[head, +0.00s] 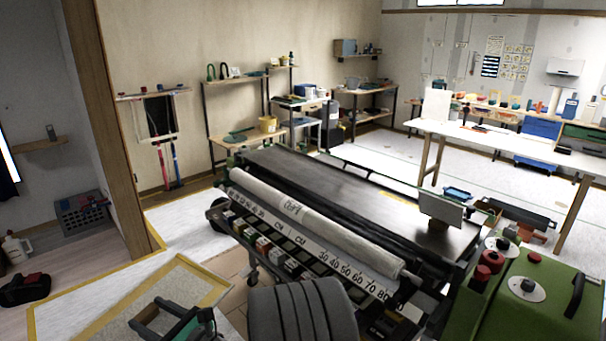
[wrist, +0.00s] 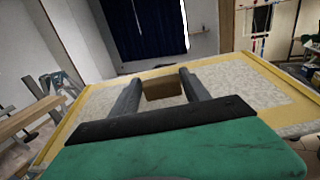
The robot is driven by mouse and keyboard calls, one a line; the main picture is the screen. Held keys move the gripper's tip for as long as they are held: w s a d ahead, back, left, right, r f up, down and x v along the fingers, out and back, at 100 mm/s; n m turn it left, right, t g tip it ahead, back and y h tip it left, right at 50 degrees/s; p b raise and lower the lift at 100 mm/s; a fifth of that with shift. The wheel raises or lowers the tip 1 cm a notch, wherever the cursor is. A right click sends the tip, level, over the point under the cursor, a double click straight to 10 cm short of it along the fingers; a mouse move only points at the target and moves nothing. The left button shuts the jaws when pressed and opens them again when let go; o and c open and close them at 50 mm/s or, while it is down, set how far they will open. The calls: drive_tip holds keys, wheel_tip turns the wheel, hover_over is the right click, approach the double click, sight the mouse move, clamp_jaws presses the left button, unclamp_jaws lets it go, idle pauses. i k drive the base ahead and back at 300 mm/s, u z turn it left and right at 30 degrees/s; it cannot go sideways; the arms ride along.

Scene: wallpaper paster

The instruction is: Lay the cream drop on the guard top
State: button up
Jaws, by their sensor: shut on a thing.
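My gripper (wrist: 160,80) shows in the wrist view, its two dark fingers shut on a small brown block (wrist: 163,91). I cannot tell from its darkened face whether this block is the cream drop. In the head view my gripper (head: 184,322) is at the bottom left, above a yellow-edged pale panel (head: 190,277), and the block is not clear there. A long cream roll (head: 300,214) lies along the front of the pasting machine. The machine's dark flat top (head: 340,187) lies behind it; I cannot tell which part is the guard top.
A green machine box (head: 535,290) with red and white knobs stands at the bottom right. A small grey panel (head: 441,210) stands upright on the machine's right end. A grey crate (head: 82,216) is at the left wall. A white table (head: 500,139) stands at the back right.

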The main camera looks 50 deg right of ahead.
sight(343, 187)
drive_tip(key=i, duration=0.8)
drive_tip(key=z, duration=1.4)
drive_tip(key=i, duration=1)
